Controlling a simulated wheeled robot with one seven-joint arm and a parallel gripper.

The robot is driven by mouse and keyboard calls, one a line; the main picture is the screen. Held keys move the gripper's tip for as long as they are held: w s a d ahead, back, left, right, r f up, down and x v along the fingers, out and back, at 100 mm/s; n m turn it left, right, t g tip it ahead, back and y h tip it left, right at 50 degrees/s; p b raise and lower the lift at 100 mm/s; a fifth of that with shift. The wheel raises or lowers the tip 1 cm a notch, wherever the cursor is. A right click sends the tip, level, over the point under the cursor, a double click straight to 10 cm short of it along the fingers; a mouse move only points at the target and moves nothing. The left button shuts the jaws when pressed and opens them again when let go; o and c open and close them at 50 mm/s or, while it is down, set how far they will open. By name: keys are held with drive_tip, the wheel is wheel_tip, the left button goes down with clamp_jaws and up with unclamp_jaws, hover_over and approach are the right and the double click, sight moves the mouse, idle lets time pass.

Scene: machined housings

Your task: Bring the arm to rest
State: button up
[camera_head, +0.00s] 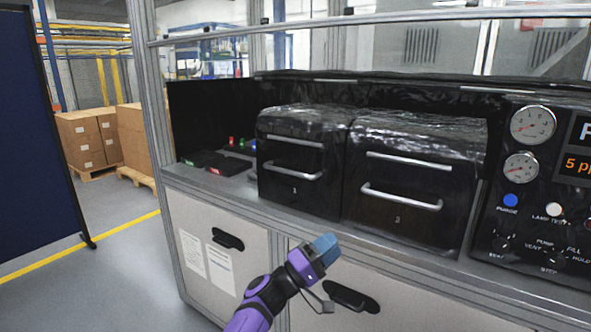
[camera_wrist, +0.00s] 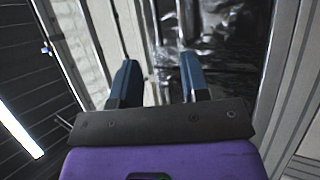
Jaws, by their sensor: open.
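My gripper (camera_head: 322,248) is at the end of my purple arm, in front of the workbench and low in the head view. It is apart from the bench and the black units. In the wrist view my gripper (camera_wrist: 158,88) shows two blue fingers spread apart with nothing between them. It is open and empty. The wrist view looks up past the fingers toward a metal frame and dark glossy material.
Two black housings, marked 1 (camera_head: 300,190) and 3 (camera_head: 397,218), stand shut on the workbench (camera_head: 215,187). A control panel (camera_head: 540,190) with gauges is at the right. A dark blue screen (camera_head: 40,130) stands at the left. Floor between screen and bench is clear.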

drive_tip(key=s+d+f+m+g+y, duration=0.25)
drive_tip(key=d+g+y, duration=0.35)
drive_tip(key=d, duration=0.4)
drive_tip(key=s+d+f+m+g+y, duration=0.1)
drive_tip(key=s+d+f+g+y, duration=0.25)
drive_tip(key=d+g, duration=0.55)
drive_tip(key=s+d+r+t+y, duration=0.1)
drive_tip(key=s+r+t+y, duration=0.4)
drive_tip(key=s+r, duration=0.6)
drive_tip(key=s+d+r+t+y, duration=0.2)
drive_tip(key=s+r+t+y, duration=0.2)
drive_tip(key=s+r, duration=0.7)
wheel_tip(320, 180, up, 5)
drive_tip(key=shift+d+r+n+t+y, duration=0.2)
drive_tip(key=shift+d+n+t+y, duration=0.15)
drive_tip(key=shift+y, duration=0.6)
drive_tip(key=shift+w, duration=0.1)
